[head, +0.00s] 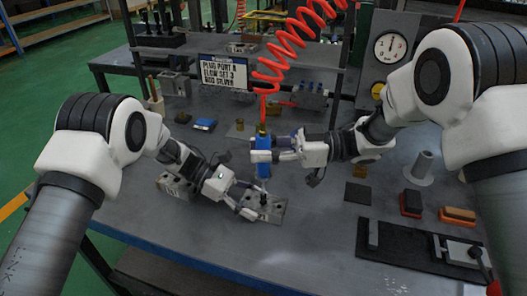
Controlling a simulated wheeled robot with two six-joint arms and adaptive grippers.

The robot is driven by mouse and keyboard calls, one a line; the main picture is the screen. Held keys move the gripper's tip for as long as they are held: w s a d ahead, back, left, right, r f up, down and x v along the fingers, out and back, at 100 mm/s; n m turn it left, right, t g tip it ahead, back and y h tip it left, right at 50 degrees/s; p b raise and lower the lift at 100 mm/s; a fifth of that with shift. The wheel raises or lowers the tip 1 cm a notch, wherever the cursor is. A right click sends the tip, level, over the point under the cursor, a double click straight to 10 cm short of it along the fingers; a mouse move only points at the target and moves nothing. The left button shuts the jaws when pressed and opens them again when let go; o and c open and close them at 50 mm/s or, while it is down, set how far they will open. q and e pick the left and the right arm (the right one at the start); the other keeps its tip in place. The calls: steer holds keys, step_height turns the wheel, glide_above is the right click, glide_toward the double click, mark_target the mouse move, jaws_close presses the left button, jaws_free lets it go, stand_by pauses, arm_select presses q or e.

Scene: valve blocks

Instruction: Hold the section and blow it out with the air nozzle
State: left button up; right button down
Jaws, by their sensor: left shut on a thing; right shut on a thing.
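The blue air nozzle (263,166) hangs upright on the red coiled hose (268,78) near the middle of the bench. My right gripper (268,154) comes in from the right and is shut on the nozzle. The section (270,216), a flat grey metal block, is on the bench just below the nozzle. My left gripper (252,206) reaches in from the left and is shut on the section at its upper side. The nozzle's tip points down close over the section; I cannot tell whether they touch.
A metal block (173,187) sits left of my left gripper. A printed sign (223,72), a blue-and-white box (204,125) and a pressure gauge (390,47) are behind. A black square pad (358,193), brushes (411,203) and a dark tray (390,262) lie right. The front middle bench is clear.

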mark_target(264, 122)
steer(key=shift+r, duration=3.15)
arm_select(q)
steer(key=o, duration=1.6)
steer(key=shift+o, duration=0.2)
steer(key=shift+a, duration=0.1)
